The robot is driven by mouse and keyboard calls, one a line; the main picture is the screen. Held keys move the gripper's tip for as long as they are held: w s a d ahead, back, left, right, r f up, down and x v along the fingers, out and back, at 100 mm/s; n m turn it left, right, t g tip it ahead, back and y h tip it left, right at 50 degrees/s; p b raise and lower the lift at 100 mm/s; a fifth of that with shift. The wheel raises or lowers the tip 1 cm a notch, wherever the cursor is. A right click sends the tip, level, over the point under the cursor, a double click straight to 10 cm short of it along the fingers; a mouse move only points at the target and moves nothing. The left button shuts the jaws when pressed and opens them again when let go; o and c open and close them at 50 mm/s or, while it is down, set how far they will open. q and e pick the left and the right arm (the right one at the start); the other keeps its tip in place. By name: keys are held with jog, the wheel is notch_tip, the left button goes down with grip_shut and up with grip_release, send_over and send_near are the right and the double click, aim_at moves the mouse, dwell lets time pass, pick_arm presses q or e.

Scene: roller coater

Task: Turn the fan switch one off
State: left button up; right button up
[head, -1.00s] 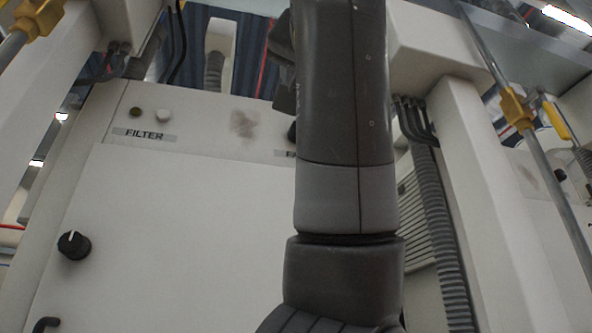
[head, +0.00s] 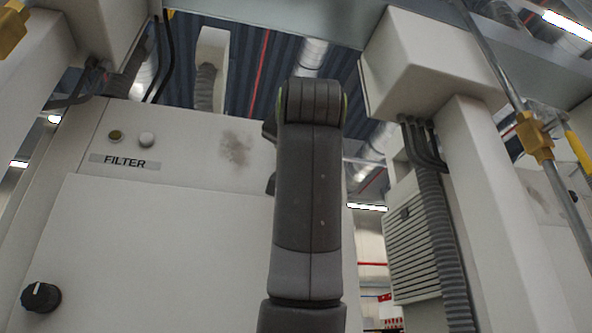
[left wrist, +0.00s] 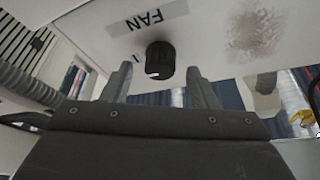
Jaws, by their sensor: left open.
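The fan switch (left wrist: 160,59) is a black round knob beside the FAN label (left wrist: 148,18), which appears upside down in the left wrist view. A white mark shows on the knob's lower edge there, and a small mark stands beside the knob. My left gripper (left wrist: 159,68) is open, with one finger to each side of the knob in the picture. I cannot tell whether the fingers reach around it. In the head view my arm (head: 308,190) hides the fan switch and its label, and the fingers are hidden too. My right gripper is not in view.
The white panel also carries a FILTER label (head: 125,162) below two small buttons (head: 146,139), and another black knob (head: 41,297) at lower left. A white post (head: 480,200) with a corrugated hose (head: 437,230) stands right of my arm. A smudge (head: 236,148) marks the panel.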

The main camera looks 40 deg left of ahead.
pick_arm(q)
jog(key=shift+p+x, duration=0.35)
jog(key=shift+x, duration=0.9)
jog(key=shift+c, duration=0.3)
jog(key=shift+d, duration=0.1)
jog(key=shift+c, duration=1.1)
jog(key=c, duration=0.7)
